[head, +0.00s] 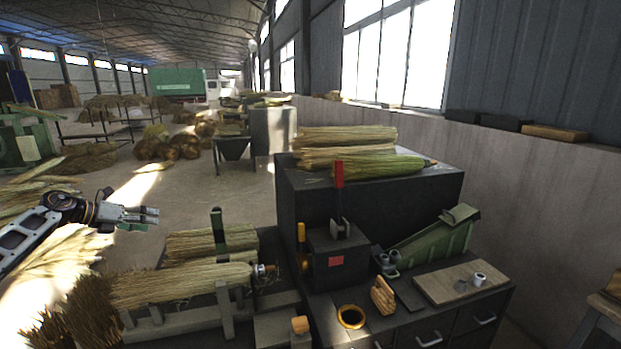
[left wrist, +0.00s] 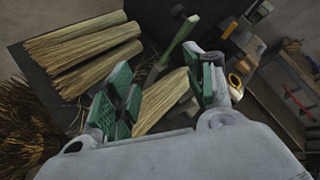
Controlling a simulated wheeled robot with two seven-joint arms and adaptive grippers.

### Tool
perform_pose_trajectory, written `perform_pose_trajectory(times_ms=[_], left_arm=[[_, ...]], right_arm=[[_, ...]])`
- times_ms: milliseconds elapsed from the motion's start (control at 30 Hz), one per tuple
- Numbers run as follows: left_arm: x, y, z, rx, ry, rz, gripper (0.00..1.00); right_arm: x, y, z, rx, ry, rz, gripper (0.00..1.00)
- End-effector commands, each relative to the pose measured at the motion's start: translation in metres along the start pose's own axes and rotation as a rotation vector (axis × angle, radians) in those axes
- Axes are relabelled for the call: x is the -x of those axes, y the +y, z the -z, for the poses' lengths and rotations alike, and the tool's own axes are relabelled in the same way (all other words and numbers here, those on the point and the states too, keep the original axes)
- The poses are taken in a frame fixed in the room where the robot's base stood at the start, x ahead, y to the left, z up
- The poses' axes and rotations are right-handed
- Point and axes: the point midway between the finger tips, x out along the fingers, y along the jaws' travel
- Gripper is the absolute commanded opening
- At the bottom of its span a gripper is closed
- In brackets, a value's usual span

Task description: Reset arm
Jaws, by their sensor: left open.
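My left gripper (head: 150,215) is at the left of the head view, its arm reaching in from the left edge. It hangs in the air above and left of the broom heads and holds nothing. In the left wrist view its green-padded fingers (left wrist: 165,95) are spread apart. A straw broom head (head: 180,285) lies on the winding bench, its tied end at a metal spindle (head: 262,270). Another straw bundle (head: 205,243) lies behind it. My right gripper does not show.
The dark winding machine (head: 335,260) stands right of the brooms. A dark cabinet (head: 300,205) behind it carries more straw bundles (head: 345,140). A worktop on the right holds a wooden board (head: 450,283), a tape ring (head: 351,316) and a green chute (head: 437,240). Open floor (head: 215,185) lies behind.

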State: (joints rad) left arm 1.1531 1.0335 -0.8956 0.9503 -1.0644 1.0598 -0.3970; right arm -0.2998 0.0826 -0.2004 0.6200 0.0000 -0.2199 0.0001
Motion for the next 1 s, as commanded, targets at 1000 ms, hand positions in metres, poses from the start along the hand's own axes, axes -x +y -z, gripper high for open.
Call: perform_pose_trajectory(times_ms=[1000], left_arm=[[-0.159,-0.123,0.053,0.251,-0.247,0.269,0.53]], right_arm=[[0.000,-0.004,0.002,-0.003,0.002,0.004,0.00]])
